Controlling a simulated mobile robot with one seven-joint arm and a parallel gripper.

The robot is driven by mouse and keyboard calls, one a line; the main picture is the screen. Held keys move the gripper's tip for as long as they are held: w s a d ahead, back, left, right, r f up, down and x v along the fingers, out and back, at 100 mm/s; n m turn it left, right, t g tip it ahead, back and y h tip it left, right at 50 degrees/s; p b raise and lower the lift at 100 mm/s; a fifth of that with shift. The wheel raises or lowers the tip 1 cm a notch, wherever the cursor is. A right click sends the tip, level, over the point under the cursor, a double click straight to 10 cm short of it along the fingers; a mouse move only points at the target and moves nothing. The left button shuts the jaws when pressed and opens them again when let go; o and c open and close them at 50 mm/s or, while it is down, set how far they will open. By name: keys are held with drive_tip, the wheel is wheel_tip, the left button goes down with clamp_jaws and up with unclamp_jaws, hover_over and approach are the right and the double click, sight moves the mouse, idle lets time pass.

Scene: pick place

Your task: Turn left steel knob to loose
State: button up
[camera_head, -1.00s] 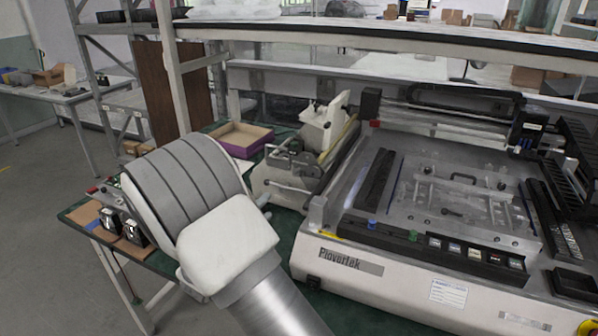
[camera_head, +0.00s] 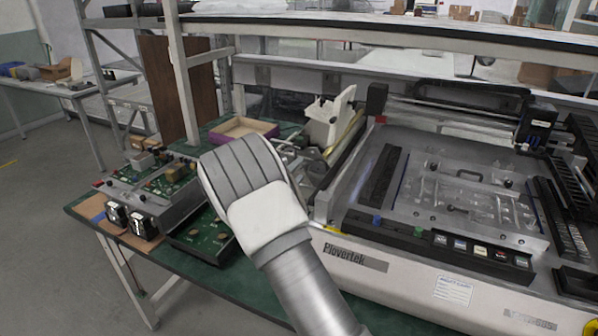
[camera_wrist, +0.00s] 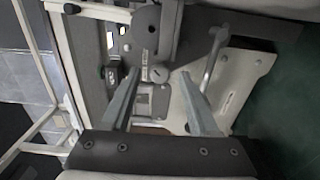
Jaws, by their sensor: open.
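My gripper (camera_wrist: 159,78) shows in the wrist view with its two long grey fingers spread apart and nothing held. A small round steel knob (camera_wrist: 158,73) appears between the fingertips, on a grey and white machine; I cannot tell the gap in depth or whether it is the left knob. A curved metal handle (camera_wrist: 213,58) is right of the right finger. No knob can be clearly made out there.
The large white Plovertek machine (camera_head: 440,280) fills the right of the green bench. Circuit boards and fixtures (camera_head: 150,190) lie at the left end. An open shallow box (camera_head: 243,128) sits behind my arm. A shelf post (camera_head: 183,85) rises at the back left.

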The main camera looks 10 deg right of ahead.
drive_tip(key=shift+w+d, duration=0.4)
drive_tip(key=shift+w, duration=0.15)
clamp_jaws()
